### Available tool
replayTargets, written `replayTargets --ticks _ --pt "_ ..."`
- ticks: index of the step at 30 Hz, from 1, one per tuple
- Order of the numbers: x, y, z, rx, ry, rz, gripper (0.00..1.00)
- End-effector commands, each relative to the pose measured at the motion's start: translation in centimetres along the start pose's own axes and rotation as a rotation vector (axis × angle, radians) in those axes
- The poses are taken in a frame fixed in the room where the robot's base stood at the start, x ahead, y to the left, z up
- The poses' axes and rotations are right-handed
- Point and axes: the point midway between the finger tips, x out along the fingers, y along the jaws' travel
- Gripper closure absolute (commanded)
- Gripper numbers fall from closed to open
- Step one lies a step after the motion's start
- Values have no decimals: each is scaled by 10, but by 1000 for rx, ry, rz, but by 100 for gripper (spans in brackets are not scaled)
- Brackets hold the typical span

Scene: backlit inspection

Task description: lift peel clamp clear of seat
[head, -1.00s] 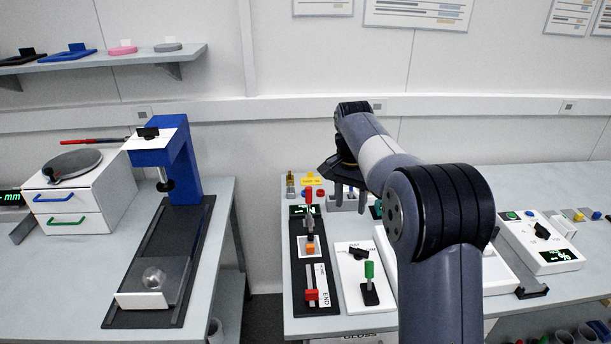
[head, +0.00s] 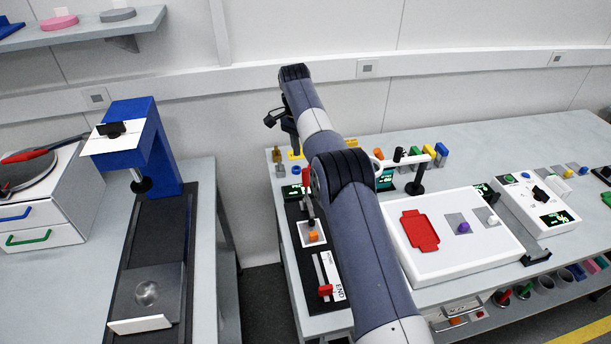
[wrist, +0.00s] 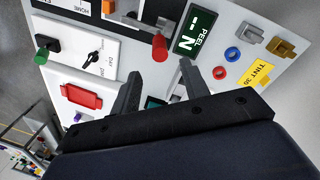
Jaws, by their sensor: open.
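The peel tester is a black track (head: 298,215) on the right bench. It has a red upright handle (head: 306,180), an orange block (head: 313,236) and a red slider (head: 325,290) near the END label. I cannot tell for sure which part is the peel clamp; its seat is not clearly distinguishable. In the wrist view a red cylindrical handle (wrist: 159,47) stands just beyond my fingertips, roughly between them in the picture, beside the PEEL display (wrist: 194,32). My gripper (wrist: 160,70) is open, with nothing held. In the head view it (head: 278,122) is partly hidden behind my arm.
A white box with a red tray (head: 419,230) stands right of the tester. Coloured rings (wrist: 232,53), metal blocks (wrist: 253,32) and a yellow card (wrist: 262,76) lie beside the display. A blue press (head: 150,150) stands on the left bench, across a gap.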

Motion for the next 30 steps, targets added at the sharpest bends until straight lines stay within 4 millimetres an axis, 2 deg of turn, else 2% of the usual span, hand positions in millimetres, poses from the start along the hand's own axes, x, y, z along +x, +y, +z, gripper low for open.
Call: replayTargets --ticks 1,18,23,30 --pt "14 0 0 0 -1 2 57" --pt "83 1 0 -1 -1 1 57" --pt "91 0 0 -1 0 0 57" --pt "92 0 0 -1 0 -1 57"
